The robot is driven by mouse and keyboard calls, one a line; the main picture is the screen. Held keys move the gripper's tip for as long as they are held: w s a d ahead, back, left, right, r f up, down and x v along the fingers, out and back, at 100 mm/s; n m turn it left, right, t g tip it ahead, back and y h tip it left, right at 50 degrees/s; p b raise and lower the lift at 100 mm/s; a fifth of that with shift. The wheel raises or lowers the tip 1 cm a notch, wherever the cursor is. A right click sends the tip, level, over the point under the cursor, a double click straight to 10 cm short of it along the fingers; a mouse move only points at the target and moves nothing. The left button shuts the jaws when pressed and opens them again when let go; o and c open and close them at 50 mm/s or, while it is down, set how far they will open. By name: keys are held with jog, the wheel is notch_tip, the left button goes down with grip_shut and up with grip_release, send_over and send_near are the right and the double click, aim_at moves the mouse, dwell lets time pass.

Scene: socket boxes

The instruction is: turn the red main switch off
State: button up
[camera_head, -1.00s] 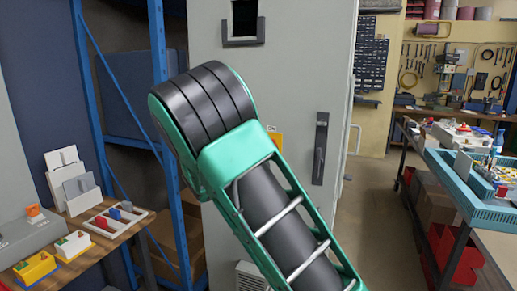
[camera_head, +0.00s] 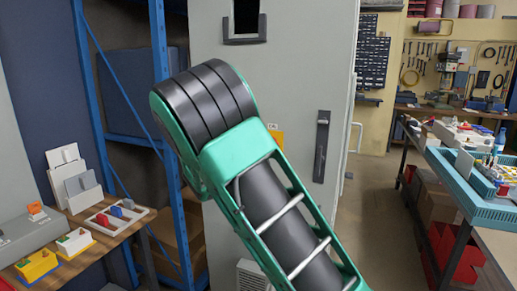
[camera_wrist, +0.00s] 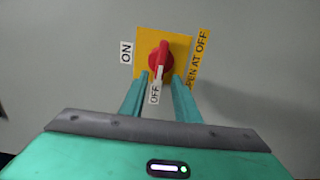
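The red main switch (camera_wrist: 160,58) is a round knob with a raised grip on a yellow plate (camera_wrist: 178,42). In the wrist view an ON label (camera_wrist: 126,52) is left of it and an OFF label (camera_wrist: 154,94) below. The grip runs nearly upright in that view, its white-marked end towards OFF. My gripper (camera_wrist: 160,77) is open, one finger on each side below the knob; I cannot tell whether either touches it. In the head view my arm hides the gripper and knob; only an edge of the yellow plate (camera_head: 277,139) shows on the grey cabinet.
The grey cabinet (camera_head: 300,75) has a dark handle (camera_head: 321,146) right of the plate. Blue shelving (camera_head: 163,60) stands left of it. A wooden table (camera_head: 140,226) with socket boxes is at the left, a workbench with a teal tray (camera_head: 460,185) at the right.

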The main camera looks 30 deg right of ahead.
jog(key=v, duration=1)
jog(key=shift+s+a, duration=0.2)
jog(key=shift+a, duration=0.1)
jog(key=shift+d+f, duration=0.1)
jog(key=s+d+f+m+g+y, duration=0.5)
jog(key=s+d+f+m+g, duration=0.3)
jog(key=s+d+f, duration=0.55)
jog(key=s+a+m+g+y, duration=0.1)
jog(key=s+a+m+y, duration=0.2)
jog(key=s, duration=1.1)
jog(key=s+a+m+g+y, duration=0.2)
jog(key=s+a+y, duration=0.4)
jog(key=s, duration=0.8)
jog(key=shift+a+f+m, duration=0.3)
jog(key=shift+a+m, duration=0.3)
jog(key=shift+a, duration=0.45)
